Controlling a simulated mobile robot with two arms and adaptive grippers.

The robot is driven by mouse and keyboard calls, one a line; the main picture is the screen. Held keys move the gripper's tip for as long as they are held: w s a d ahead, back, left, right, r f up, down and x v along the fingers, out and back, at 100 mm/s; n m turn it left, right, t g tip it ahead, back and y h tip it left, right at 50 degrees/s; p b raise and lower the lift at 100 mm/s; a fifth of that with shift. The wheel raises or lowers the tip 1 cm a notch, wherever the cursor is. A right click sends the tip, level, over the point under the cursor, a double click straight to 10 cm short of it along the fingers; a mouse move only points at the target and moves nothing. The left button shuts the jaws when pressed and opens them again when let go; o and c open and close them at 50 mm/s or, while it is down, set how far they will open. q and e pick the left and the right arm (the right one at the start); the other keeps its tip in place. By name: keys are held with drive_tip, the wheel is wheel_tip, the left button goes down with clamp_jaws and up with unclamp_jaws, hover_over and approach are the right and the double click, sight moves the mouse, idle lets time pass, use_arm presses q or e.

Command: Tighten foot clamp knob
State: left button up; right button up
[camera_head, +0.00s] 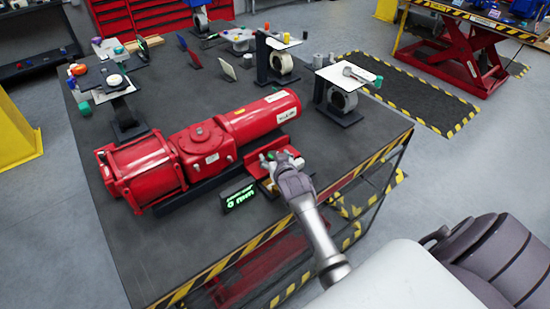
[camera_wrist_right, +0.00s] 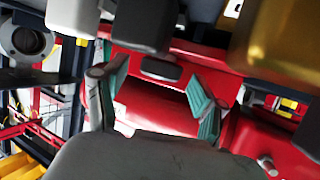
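The large red valve actuator (camera_head: 205,145) lies along the dark workbench. A red bracket-like foot clamp (camera_head: 292,171) is at its near side. My right gripper (camera_head: 279,162) is at this clamp, its arm reaching in from the lower right. In the right wrist view the two green-padded fingers of this gripper (camera_wrist_right: 160,90) stand apart, with red surface visible between them. A dark rounded part (camera_wrist_right: 161,69), possibly the clamp knob, shows between the fingers; I cannot tell whether they touch it. In the head view the gripper hides the knob area. My left gripper is not in view.
A small display (camera_head: 238,196) with green digits stands left of my right gripper. A brass-coloured block (camera_wrist_right: 285,45) is close at the upper right of the wrist view. Black stands with trays (camera_head: 345,76) hold small parts on the bench. The bench edge has yellow-black stripes.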

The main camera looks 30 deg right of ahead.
drive_tip(key=v, duration=1.2)
idle(0.3)
